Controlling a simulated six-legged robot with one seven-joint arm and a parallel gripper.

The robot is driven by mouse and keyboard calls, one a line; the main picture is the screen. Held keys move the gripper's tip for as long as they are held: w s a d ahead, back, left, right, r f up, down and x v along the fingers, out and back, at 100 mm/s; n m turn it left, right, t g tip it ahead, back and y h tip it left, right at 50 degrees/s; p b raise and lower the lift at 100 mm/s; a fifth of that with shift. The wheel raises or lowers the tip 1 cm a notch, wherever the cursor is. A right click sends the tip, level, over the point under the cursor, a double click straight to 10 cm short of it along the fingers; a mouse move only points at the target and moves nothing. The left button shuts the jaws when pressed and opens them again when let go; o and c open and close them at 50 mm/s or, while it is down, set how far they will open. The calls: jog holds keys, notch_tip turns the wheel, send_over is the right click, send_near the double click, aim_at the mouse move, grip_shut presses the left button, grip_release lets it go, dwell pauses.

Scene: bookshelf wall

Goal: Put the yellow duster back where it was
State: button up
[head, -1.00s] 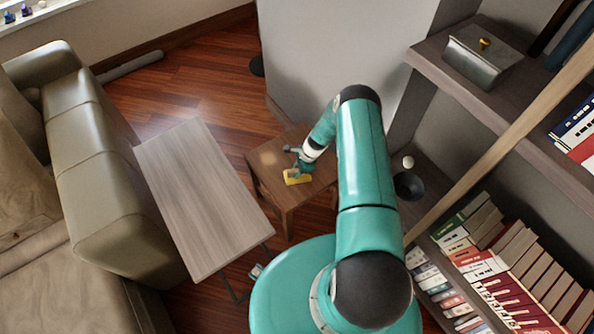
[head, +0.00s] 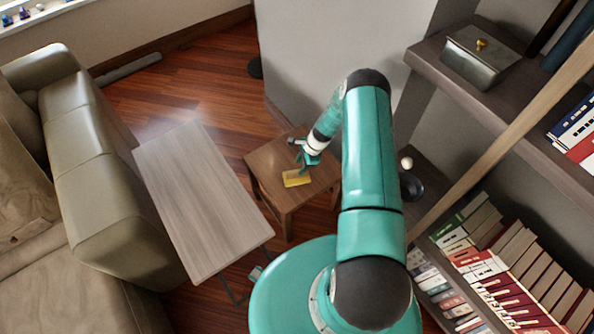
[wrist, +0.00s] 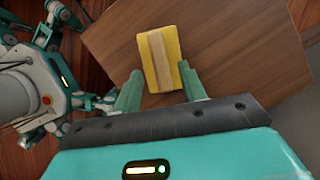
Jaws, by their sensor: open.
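The yellow duster (head: 297,178) lies flat on a small brown wooden side table (head: 262,162). In the wrist view the duster (wrist: 145,58) is a yellow block with a tan band down its middle, on the wooden top (wrist: 215,40). My gripper (head: 303,168) is just above the duster in the head view. In the wrist view my gripper (wrist: 160,82) is open, with its two green fingers spread either side of the duster's near end. The fingers look apart from the duster and hold nothing.
A grey-wood bench table (head: 200,200) stands left of the side table, beside a beige sofa (head: 100,150). A bookshelf with books (head: 500,270) and a grey metal box (head: 482,55) is at the right. A pale wall (head: 340,40) stands behind the side table.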

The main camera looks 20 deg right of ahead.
notch_tip(320, 180, up, 25)
jog(key=w+n+h, duration=0.1)
jog(key=w+n, duration=0.1)
jog(key=n, duration=0.3)
jog(key=s+a+r+n+t+h, duration=0.1)
jog(key=s+a+r+n, duration=0.15)
jog(key=r, duration=0.65)
jog(key=s+a+r+n+h, duration=0.1)
jog(key=s+a+r+n, duration=0.15)
jog(key=r, duration=0.75)
jog(key=s+a+r+n+t+h, duration=0.15)
jog(key=s+a+r+n, duration=0.35)
jog(key=s+r, duration=0.5)
jog(key=s+a+r+n+t, duration=0.1)
jog(key=s+r+n, duration=0.1)
jog(key=s, duration=0.5)
jog(key=s+a+r+n+t, duration=0.1)
jog(key=s+a+r+n, duration=0.1)
jog(key=s, duration=0.4)
notch_tip(320, 180, up, 2)
jog(key=shift+s+a+r+n, duration=0.15)
jog(key=shift+s+r+n, duration=0.2)
jog(key=shift+n, duration=0.35)
jog(key=shift+f, duration=0.1)
jog(key=shift+c, duration=0.5)
